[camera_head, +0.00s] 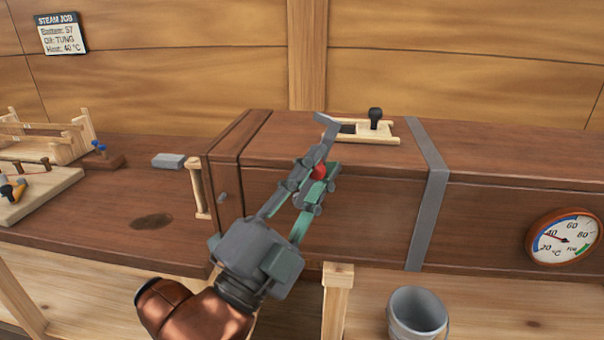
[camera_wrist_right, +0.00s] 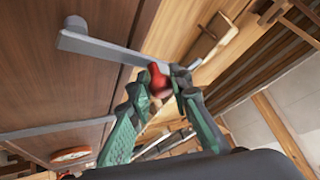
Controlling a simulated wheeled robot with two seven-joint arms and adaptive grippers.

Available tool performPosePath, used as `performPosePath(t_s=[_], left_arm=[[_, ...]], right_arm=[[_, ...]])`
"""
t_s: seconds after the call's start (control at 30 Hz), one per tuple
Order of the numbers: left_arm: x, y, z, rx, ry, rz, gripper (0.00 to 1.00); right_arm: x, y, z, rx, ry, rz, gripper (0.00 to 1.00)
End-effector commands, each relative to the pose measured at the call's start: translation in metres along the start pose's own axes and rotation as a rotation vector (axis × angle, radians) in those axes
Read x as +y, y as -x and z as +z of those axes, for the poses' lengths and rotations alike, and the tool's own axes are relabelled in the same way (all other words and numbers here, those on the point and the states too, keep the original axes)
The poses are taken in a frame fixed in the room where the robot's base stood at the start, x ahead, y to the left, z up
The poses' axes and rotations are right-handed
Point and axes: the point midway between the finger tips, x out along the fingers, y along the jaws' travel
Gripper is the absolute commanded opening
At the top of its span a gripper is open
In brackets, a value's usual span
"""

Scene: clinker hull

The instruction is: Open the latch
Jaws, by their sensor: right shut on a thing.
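The latch is a flat grey metal bar (camera_wrist_right: 110,46) with a round pivot at one end and a red knob (camera_wrist_right: 157,78) at the other. In the head view its grey end (camera_head: 327,122) rises beyond my fingers, and the red knob (camera_head: 319,172) shows between them. My right gripper (camera_head: 314,181) is in front of the long brown wooden box (camera_head: 375,205). In the right wrist view my gripper (camera_wrist_right: 160,92) has its two fingers closed around the knob end. The fingers hide part of the bar in the head view. My left gripper is not in view.
A wooden slide with a black knob (camera_head: 375,120) sits on the box top. A grey strap (camera_head: 428,205) crosses the box, and a dial gauge (camera_head: 563,238) is on its front. A bucket (camera_head: 416,318) stands below. The bench at left holds a grey block (camera_head: 168,161) and wooden racks.

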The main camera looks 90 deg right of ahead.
Motion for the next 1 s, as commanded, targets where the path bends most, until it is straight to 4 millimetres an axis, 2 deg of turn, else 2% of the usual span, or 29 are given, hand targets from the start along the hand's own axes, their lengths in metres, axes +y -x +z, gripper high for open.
performPosePath(t_s=[0.27, 0.3, 0.53, 0.83, 1.0], left_arm=[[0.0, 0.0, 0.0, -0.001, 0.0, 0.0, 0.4], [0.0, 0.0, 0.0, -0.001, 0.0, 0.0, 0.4], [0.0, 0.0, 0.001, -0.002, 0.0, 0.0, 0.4], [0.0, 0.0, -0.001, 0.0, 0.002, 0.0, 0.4], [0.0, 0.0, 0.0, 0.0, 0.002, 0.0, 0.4]], right_arm=[[0.001, 0.001, -0.001, 0.0, 0.001, 0.003, 0.0], [0.001, 0.001, 0.0, -0.001, 0.001, 0.003, 0.2], [0.001, 0.001, 0.0, -0.001, 0.001, 0.002, 0.36], [0.0, 0.003, 0.001, -0.002, 0.001, 0.001, 0.36], [-0.001, 0.021, 0.001, -0.004, 0.003, -0.003, 0.36]])
